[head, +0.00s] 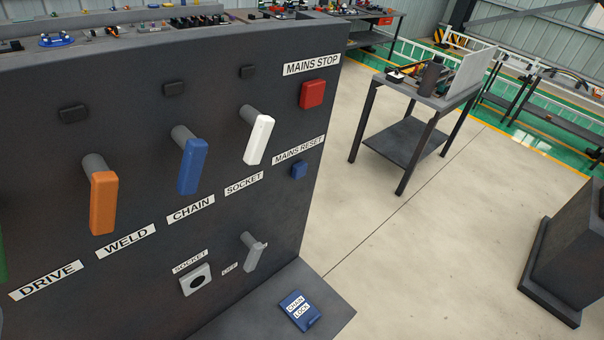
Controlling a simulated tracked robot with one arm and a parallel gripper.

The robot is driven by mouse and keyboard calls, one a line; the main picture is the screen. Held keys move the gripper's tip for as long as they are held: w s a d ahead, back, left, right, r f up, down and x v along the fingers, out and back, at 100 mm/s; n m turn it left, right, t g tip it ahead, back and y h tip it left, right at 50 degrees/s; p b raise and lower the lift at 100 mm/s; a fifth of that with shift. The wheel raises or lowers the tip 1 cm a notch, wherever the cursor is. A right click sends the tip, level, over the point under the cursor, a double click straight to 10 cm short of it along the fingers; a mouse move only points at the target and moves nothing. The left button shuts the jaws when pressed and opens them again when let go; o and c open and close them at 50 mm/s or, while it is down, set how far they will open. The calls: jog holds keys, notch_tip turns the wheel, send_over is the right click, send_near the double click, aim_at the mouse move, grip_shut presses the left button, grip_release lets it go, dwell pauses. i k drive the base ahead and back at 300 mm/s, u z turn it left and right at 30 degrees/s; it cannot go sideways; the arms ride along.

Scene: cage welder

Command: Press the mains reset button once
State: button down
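The mains reset button (299,170) is a small blue square button on the dark panel (225,80), just below its white MAINS RESET label (298,150). Above it is the larger red mains stop button (312,94) under the MAINS STOP label (311,65). My gripper does not show in the head view, so its place relative to the button cannot be seen. Nothing covers the blue button.
Orange (103,203), blue (191,166) and white (258,139) lever handles stick out left of the button. Open floor (400,250) lies right.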

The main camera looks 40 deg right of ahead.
aim_at(298, 170)
jog(key=z, duration=0.9)
jog(key=i, duration=0.2)
jog(key=z, duration=0.05)
